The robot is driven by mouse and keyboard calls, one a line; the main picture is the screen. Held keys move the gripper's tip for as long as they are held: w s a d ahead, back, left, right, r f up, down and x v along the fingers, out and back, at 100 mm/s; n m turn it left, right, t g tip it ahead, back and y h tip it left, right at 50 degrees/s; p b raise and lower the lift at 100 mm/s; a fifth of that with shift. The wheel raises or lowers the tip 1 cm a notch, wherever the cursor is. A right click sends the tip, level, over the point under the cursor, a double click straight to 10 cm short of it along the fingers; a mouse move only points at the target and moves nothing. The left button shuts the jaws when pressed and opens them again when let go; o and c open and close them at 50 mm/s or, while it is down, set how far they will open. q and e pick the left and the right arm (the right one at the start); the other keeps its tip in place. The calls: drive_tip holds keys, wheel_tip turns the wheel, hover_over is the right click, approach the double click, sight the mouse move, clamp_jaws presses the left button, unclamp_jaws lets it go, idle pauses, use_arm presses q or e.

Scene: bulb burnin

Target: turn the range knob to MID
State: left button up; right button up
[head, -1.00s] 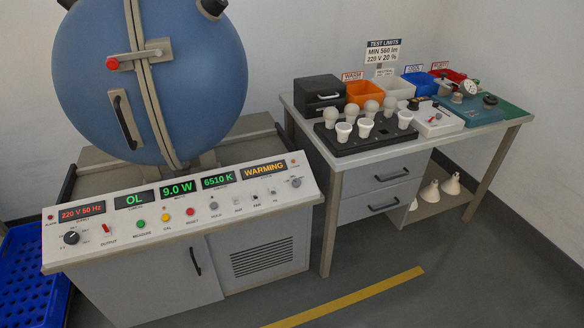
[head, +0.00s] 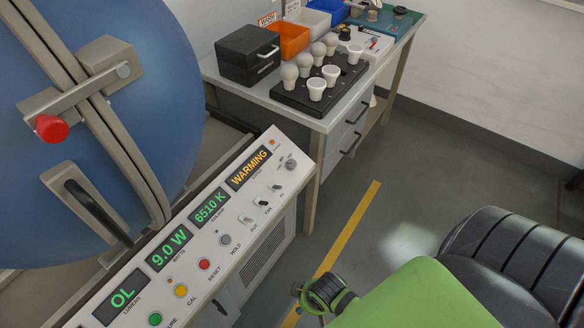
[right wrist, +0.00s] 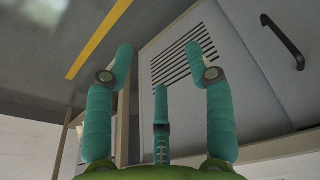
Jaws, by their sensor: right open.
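A small grey knob (head: 290,164) sits at the right end of the sloped control panel (head: 225,255), beside the amber WARMING display (head: 248,168). Its tiny labels cannot be read, so I cannot tell whether it is the range knob or where it points. My right gripper (right wrist: 159,58) is open in the right wrist view, with teal fingers spread and nothing between them. Behind the fingers are the console's cabinet front and vent slots (right wrist: 182,58); no knob shows there. In the head view my green right arm is at lower right, low and apart from the panel. My left gripper is out of view.
Small toggle switches (head: 261,203) and red (head: 204,264), yellow (head: 180,290) and green (head: 155,319) buttons line the panel. The blue sphere (head: 95,150) stands behind it. A bench with a bulb tray (head: 330,95) is beyond. Open floor with a yellow stripe (head: 350,232) lies right.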

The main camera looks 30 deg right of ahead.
wheel_tip(320, 180, up, 5)
drive_tip(key=w, duration=0.2)
wheel_tip(320, 180, up, 16)
drive_tip(key=r+n+t+y, duration=0.1)
drive_tip(key=n+t, duration=0.1)
drive_tip(key=n, duration=0.2)
hover_over(292, 163)
drive_tip(key=s, duration=0.3)
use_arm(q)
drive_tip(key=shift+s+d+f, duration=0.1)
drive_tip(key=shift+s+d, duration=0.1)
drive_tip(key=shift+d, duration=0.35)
use_arm(e)
drive_tip(key=shift+d+x, duration=0.2)
drive_tip(key=shift+x, duration=1.55)
drive_tip(key=shift+d+x, duration=0.15)
drive_tip(key=shift+x, duration=1.6)
drive_tip(key=shift+s+f, duration=0.1)
clamp_jaws()
